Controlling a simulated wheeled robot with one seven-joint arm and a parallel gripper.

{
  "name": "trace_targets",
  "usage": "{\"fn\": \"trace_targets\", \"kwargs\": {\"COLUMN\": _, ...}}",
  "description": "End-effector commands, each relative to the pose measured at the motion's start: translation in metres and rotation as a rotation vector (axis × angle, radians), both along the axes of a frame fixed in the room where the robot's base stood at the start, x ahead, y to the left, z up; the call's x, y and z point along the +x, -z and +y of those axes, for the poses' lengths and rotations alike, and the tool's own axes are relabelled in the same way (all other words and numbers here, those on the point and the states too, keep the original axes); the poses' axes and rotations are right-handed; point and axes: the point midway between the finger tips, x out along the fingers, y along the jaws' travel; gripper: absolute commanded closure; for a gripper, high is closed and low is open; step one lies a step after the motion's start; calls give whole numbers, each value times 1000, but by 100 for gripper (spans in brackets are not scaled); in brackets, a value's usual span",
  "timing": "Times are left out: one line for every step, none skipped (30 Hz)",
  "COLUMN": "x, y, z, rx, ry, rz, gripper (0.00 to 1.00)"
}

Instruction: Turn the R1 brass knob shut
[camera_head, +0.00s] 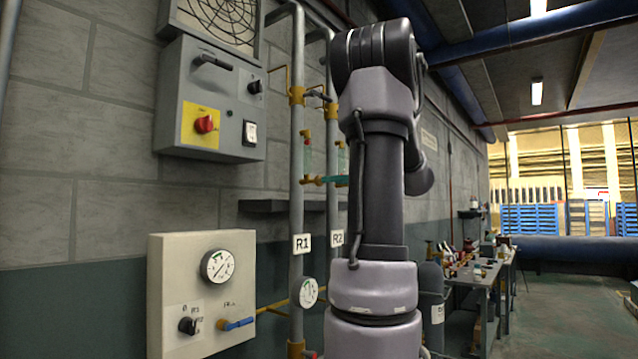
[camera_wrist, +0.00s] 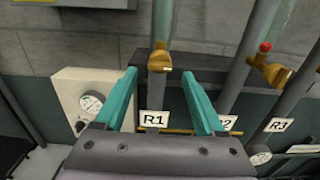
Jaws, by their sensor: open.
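The R1 pipe (camera_head: 297,140) carries a white R1 label (camera_head: 302,243), which also shows in the wrist view (camera_wrist: 153,118). The R1 brass knob (camera_wrist: 160,57) stands above that label, between the tips of my two teal fingers in the picture. My gripper (camera_wrist: 158,66) is open, with a finger on either side of the knob in that view. I cannot tell whether either finger touches it. In the head view a teal finger (camera_head: 335,180) shows close to brass fittings (camera_head: 313,181) on R1. My arm hides the rest of the gripper there.
A second brass valve with a red top (camera_wrist: 268,65) is right of R1, near the R2 label (camera_head: 337,239). A cream gauge panel (camera_head: 175,290) and a grey switch box (camera_head: 170,95) are on the left wall. A workbench (camera_head: 485,268) stands at the right.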

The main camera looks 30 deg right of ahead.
Motion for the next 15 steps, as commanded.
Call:
{"fn": "trace_targets", "kwargs": {"x": 10, "y": 0, "z": 4, "rx": -1, "ry": -2, "rz": -1, "gripper": 29}}
{"fn": "trace_targets", "kwargs": {"x": 15, "y": 0, "z": 6, "rx": -1, "ry": -2, "rz": 1, "gripper": 29}}
{"fn": "trace_targets", "kwargs": {"x": 22, "y": 0, "z": 8, "rx": -1, "ry": -2, "rz": 0, "gripper": 29}}
{"fn": "trace_targets", "kwargs": {"x": 27, "y": 0, "z": 10, "rx": -1, "ry": -2, "rz": 1, "gripper": 29}}
{"fn": "trace_targets", "kwargs": {"x": 32, "y": 0, "z": 12, "rx": -1, "ry": -2, "rz": 1, "gripper": 29}}
{"fn": "trace_targets", "kwargs": {"x": 38, "y": 0, "z": 14, "rx": -1, "ry": -1, "rz": 0, "gripper": 29}}
{"fn": "trace_targets", "kwargs": {"x": 42, "y": 0, "z": 15, "rx": -1, "ry": -2, "rz": 1, "gripper": 29}}
{"fn": "trace_targets", "kwargs": {"x": 45, "y": 1, "z": 16, "rx": -2, "ry": -2, "rz": 2, "gripper": 29}}
{"fn": "trace_targets", "kwargs": {"x": 49, "y": 0, "z": 18, "rx": -1, "ry": -1, "rz": 1, "gripper": 29}}
{"fn": "trace_targets", "kwargs": {"x": 52, "y": 0, "z": 18, "rx": -1, "ry": -1, "rz": 0, "gripper": 29}}
{"fn": "trace_targets", "kwargs": {"x": 54, "y": 0, "z": 19, "rx": -2, "ry": -1, "rz": 0, "gripper": 29}}
{"fn": "trace_targets", "kwargs": {"x": 57, "y": 0, "z": 20, "rx": -2, "ry": -1, "rz": 0, "gripper": 29}}
{"fn": "trace_targets", "kwargs": {"x": 58, "y": 0, "z": 21, "rx": -2, "ry": -1, "rz": 0, "gripper": 29}}
{"fn": "trace_targets", "kwargs": {"x": 59, "y": 0, "z": 21, "rx": -2, "ry": -1, "rz": 0, "gripper": 29}}
{"fn": "trace_targets", "kwargs": {"x": 60, "y": 0, "z": 21, "rx": -2, "ry": -1, "rz": 0, "gripper": 29}}
